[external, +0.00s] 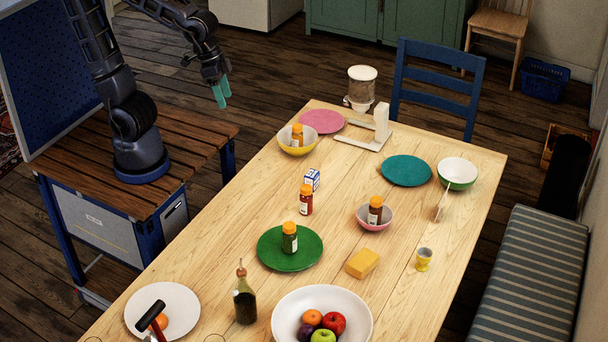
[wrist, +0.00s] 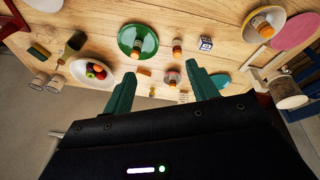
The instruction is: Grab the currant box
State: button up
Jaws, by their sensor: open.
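A small blue-and-white box (external: 312,179), the only small carton in view and likely the currant box, stands near the middle of the wooden table. Its label is too small to read. It also shows in the wrist view (wrist: 206,43), beyond the fingertips and a little to the right. My gripper (external: 222,93), with green fingers, hangs in the air to the left of the table, well apart from the box. In the wrist view my gripper (wrist: 161,70) is open with nothing between its fingers.
An orange-capped jar (external: 306,200) stands close in front of the box. Other jars stand on a green plate (external: 270,259), in a yellow bowl (external: 284,147) and in a pink bowl (external: 361,219). A white stand (external: 370,144) is behind. Bare wood lies left of the box.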

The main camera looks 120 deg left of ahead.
jog(key=w+a+f+n+g, duration=0.1)
jog(key=w+a+f+n, duration=0.2)
jog(key=w+a+f, duration=0.3)
jog(key=n+g, duration=0.2)
jog(key=n, duration=0.8)
send_over(312, 173)
jog(key=f, duration=2.3)
jog(key=shift+d, duration=0.2)
jog(key=shift+a+f, duration=0.15)
jog(key=shift+f, duration=5.45)
jog(key=c, duration=1.1)
